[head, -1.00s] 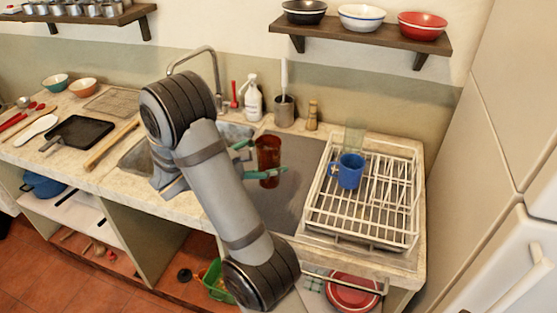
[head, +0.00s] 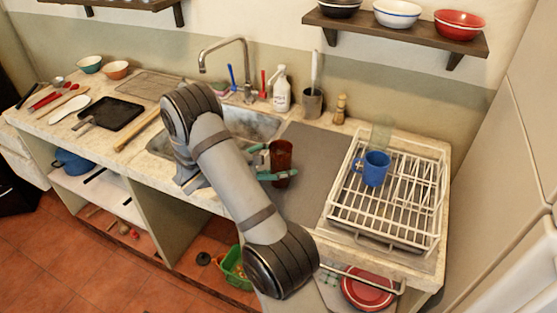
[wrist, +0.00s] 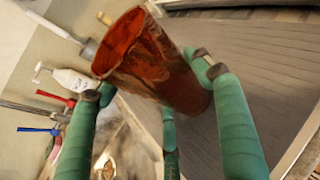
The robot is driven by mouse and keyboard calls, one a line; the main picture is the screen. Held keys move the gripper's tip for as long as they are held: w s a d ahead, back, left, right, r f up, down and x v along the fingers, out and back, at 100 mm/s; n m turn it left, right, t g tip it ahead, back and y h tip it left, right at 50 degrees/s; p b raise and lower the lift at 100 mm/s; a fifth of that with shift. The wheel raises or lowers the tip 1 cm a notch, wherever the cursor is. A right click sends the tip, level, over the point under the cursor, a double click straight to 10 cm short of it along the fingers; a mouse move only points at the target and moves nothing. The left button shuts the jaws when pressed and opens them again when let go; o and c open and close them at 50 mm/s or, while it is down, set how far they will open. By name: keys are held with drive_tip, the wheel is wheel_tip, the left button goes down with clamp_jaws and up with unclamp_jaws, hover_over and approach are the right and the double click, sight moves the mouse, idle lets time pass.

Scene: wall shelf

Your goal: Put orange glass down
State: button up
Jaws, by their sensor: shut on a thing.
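The orange glass (head: 283,154), a see-through reddish-brown tumbler, is upright in the head view, just right of the sink basin, in front of or over the left part of the grey mat (head: 315,150). My gripper (head: 268,163) has its green fingers shut around the glass from the left. In the wrist view the glass (wrist: 150,55) looks tilted, with its open rim toward the upper left and the gripper's fingers (wrist: 155,78) on both sides. I cannot tell whether its base touches the mat.
A white dish rack (head: 335,205) with a blue mug (head: 374,168) and a faint greenish glass (head: 381,133) stands to the right. A soap bottle (head: 282,90), a utensil holder (head: 312,103) and a pepper mill (head: 340,109) line the wall. The mat between glass and rack is clear.

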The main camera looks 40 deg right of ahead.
drive_tip(key=shift+f, duration=0.15)
drive_tip(key=o, duration=1.8)
drive_tip(key=shift+r, duration=0.25)
drive_tip(key=v, duration=1.2)
drive_tip(key=shift+b, duration=0.35)
drive_tip(key=shift+o, duration=0.2)
drive_tip(key=shift+f, duration=0.1)
